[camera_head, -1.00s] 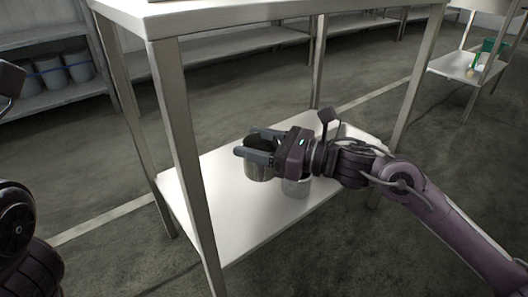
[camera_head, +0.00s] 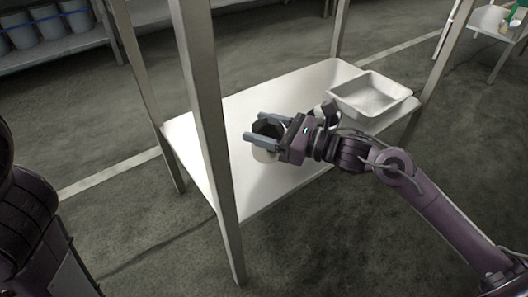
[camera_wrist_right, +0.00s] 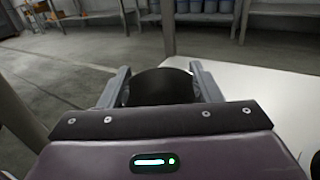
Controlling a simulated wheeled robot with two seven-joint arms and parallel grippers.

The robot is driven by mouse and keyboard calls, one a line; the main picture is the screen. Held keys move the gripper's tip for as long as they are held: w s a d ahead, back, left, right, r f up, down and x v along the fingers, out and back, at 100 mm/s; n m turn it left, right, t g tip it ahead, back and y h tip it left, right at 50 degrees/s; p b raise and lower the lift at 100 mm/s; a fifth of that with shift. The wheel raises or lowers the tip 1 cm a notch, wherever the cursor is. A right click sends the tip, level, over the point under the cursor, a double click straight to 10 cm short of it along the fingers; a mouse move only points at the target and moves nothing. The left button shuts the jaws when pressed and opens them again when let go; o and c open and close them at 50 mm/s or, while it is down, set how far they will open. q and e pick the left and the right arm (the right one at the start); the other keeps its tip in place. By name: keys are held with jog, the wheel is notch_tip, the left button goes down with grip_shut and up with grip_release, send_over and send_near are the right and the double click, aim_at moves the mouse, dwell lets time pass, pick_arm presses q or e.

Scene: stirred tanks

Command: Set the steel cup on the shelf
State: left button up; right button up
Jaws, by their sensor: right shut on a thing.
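The steel cup (camera_head: 263,154) has a dark open mouth and looks upright. My right gripper (camera_head: 256,127) is shut on it, one finger on each side. In the right wrist view the cup (camera_wrist_right: 160,88) shows as a dark rounded shape between the two fingers (camera_wrist_right: 158,72). The white lower shelf (camera_head: 300,85) of the metal-legged table lies beneath the cup. A soft shadow falls on the shelf near the cup; I cannot tell whether the cup's base touches the shelf. Part of my left arm shows at the left edge, but its gripper is out of the picture.
A table leg (camera_head: 207,110) stands just left of the cup. The shelf's back left is clear. Pails (camera_head: 47,22) stand on a rack far left.

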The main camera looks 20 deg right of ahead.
notch_tip(320, 180, down, 4)
jog(key=shift+f+b, duration=0.1)
jog(key=shift+b, duration=1)
jog(key=shift+f, duration=0.3)
jog(key=shift+r, duration=0.1)
jog(key=shift+f+b, duration=0.2)
jog(key=shift+b, duration=0.1)
jog(key=o, duration=1)
jog(key=shift+r, duration=0.1)
